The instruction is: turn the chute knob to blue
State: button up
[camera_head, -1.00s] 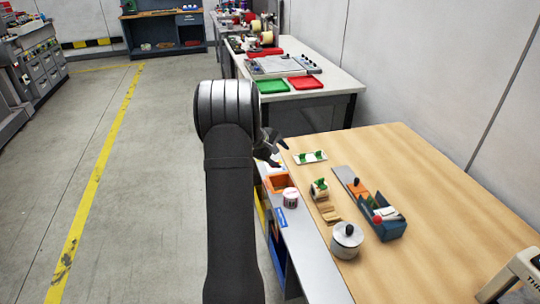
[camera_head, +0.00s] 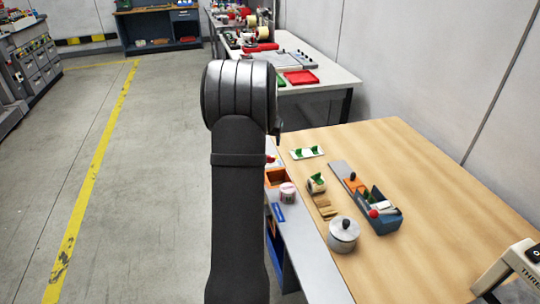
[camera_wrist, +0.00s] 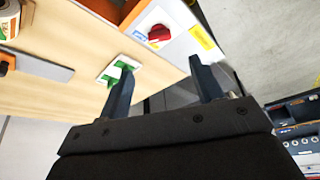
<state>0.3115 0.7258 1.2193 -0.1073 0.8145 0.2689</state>
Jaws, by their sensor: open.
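The red chute knob (camera_wrist: 159,33) sits on a white panel (camera_wrist: 178,18) near the top of the wrist view. A blue label (camera_wrist: 142,37) lies to the left of the knob and a yellow label (camera_wrist: 204,37) to its right. I cannot tell which way the knob points. My gripper (camera_wrist: 161,67) is open and empty, its two fingers apart, with the knob beyond the fingertips and not touched. In the head view my arm hides the gripper; a small red spot (camera_head: 270,158), probably the knob, shows at the arm's right edge.
A wooden table (camera_head: 440,190) lies right of my arm. An orange bin (camera_head: 277,177) and a white roll (camera_head: 288,193) stand on the side shelf.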

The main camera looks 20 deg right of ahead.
jog(key=x, duration=1.1)
jog(key=shift+c, duration=0.4)
jog(key=c, duration=0.9)
jog(key=shift+m, duration=0.6)
jog(key=shift+h, duration=0.3)
jog(key=o, duration=1)
jog(key=shift+r, duration=0.1)
